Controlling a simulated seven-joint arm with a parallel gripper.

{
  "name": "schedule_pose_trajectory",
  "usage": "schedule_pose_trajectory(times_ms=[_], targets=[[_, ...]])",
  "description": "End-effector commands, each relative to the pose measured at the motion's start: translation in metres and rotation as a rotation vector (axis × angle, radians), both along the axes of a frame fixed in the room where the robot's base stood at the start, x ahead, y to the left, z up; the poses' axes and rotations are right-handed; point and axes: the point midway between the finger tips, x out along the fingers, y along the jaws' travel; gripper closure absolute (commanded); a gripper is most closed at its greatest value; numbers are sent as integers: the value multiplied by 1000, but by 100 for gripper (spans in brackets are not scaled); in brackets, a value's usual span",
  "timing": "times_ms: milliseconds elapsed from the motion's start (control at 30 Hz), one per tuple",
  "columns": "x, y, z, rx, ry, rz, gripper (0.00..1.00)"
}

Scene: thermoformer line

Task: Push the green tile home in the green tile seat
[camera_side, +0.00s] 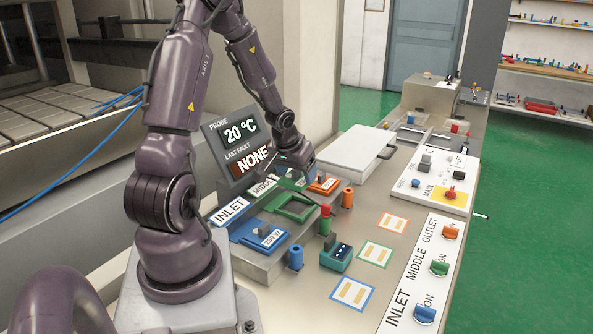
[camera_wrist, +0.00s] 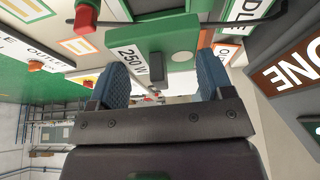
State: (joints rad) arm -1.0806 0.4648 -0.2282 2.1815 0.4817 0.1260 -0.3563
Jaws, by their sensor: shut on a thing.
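My gripper (camera_side: 297,166) is above the row of seats in the side view. In the wrist view its two blue fingers (camera_wrist: 162,82) are shut on the green tile (camera_wrist: 180,38), which has a "250 W" label and a grey grip. The tile shows in the side view only as a thin green piece under the gripper, partly hidden. The green tile seat (camera_side: 283,209) is a green frame between the blue and orange seats; it looks empty, with the tile above it. How far apart they are is hard to judge.
A blue tile (camera_side: 262,238) sits on the left and an orange tile (camera_side: 325,184) on the right. A red-topped green post (camera_side: 325,222), blue post (camera_side: 295,258) and orange post (camera_side: 347,198) stand in front. A probe display (camera_side: 240,148) stands close behind.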

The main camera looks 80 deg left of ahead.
Motion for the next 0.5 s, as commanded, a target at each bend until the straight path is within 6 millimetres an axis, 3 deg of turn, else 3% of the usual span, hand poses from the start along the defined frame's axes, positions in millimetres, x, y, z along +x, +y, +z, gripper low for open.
schedule_pose_trajectory(times_ms=[500], targets=[[1, -1, -46, -3, 1, -2, 52]])
